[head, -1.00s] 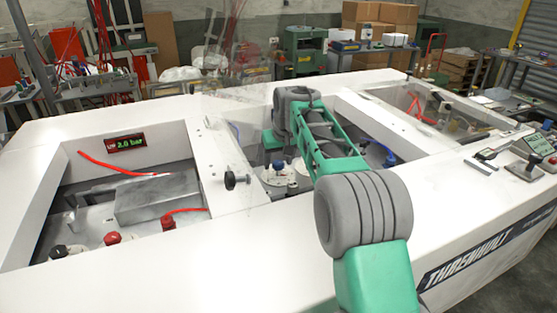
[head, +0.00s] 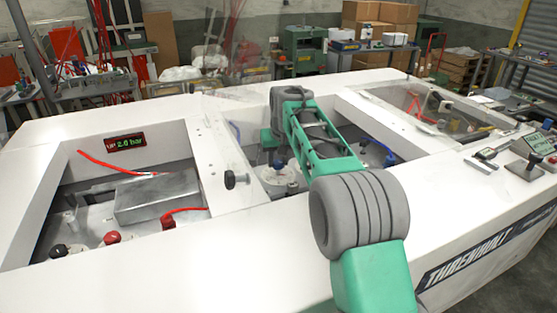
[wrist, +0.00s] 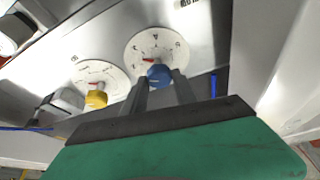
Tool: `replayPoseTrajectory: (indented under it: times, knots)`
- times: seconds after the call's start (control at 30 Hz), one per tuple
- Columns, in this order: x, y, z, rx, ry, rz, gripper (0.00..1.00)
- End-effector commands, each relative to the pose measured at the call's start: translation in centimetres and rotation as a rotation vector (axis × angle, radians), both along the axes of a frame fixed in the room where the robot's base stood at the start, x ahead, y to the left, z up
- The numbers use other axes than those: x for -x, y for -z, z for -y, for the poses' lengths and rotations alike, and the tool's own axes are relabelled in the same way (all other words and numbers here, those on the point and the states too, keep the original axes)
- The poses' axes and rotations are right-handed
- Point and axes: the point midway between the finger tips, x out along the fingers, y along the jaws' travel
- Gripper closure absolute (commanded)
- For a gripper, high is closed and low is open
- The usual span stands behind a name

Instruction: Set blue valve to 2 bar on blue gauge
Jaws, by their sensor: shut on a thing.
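In the wrist view the blue valve knob (wrist: 159,75) sits at the lower part of a round white dial (wrist: 157,45) with a red pointer. My gripper (wrist: 160,82) has its two dark fingers on either side of the blue knob and is shut on it. In the head view my green and grey arm reaches down into the middle bay, and the gripper itself is hidden. I cannot make out a blue gauge's reading.
A yellow knob (wrist: 96,98) on a second white dial (wrist: 100,80) is left of the blue one. Red knobs (head: 112,237) and a grey metal block (head: 158,198) are in the left bay. White bay walls (head: 215,160) stand close around my arm.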

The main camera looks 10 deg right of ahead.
Motion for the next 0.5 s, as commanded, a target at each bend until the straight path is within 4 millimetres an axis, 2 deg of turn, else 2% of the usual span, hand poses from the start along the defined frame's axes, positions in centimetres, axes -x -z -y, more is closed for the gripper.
replayPoseTrajectory:
  times: [0.23,0.27,0.5]
  knots:
    - [0.0,-0.02,-0.06,-0.001,0.007,0.001,1.0]
    - [-0.01,-0.03,-0.07,0.0,0.006,0.001,0.66]
    - [-0.01,-0.03,-0.04,0.0,0.006,0.001,0.46]
